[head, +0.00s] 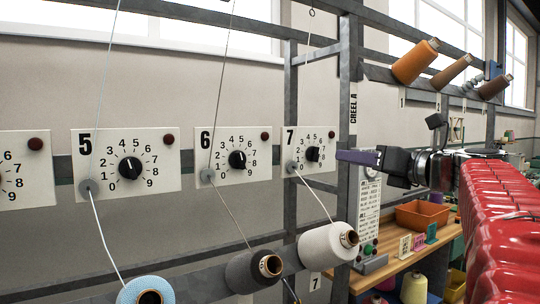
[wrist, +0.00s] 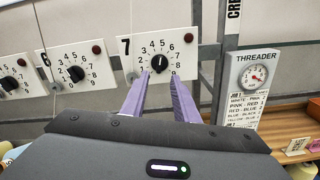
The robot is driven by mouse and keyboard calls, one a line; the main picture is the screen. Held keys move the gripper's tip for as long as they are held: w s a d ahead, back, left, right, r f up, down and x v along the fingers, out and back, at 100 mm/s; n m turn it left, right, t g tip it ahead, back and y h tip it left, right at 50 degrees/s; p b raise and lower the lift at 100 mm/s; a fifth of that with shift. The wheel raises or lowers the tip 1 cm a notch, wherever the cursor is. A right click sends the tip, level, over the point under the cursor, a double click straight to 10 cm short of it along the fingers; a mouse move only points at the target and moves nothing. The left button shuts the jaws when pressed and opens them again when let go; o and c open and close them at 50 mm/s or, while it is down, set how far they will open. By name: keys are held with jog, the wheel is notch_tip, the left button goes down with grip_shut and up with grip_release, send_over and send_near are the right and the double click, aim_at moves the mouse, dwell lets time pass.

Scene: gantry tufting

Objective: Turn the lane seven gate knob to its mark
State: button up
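The lane seven plate (head: 295,135) carries a black knob (head: 313,154) ringed by digits 0 to 9. In the wrist view the knob (wrist: 160,64) shows a white pointer line aimed roughly upward, near 5; I cannot tell the exact digit. A separate mark on the dial is not discernible. My gripper (head: 340,155) has purple fingers, just right of the knob in the head view. In the wrist view my gripper (wrist: 160,78) is open, its fingertips apart with the knob seen between and just beyond them. No contact is discernible, and nothing is held.
Plates five (head: 85,165) and six (head: 204,140), with similar knobs, stand left. A thread runs from the plate seven guide to a white cone (head: 320,245) below. A steel upright (head: 347,100) and the threader card (head: 368,210) stand right, beside a bench with an orange bin (head: 422,214).

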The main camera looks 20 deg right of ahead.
aim_at(319, 153)
jog(key=w, duration=0.3)
jog(key=w+a, duration=0.1)
jog(key=w, duration=0.5)
jog(key=shift+w+a, duration=0.15)
jog(key=shift+w, duration=0.15)
grip_shut()
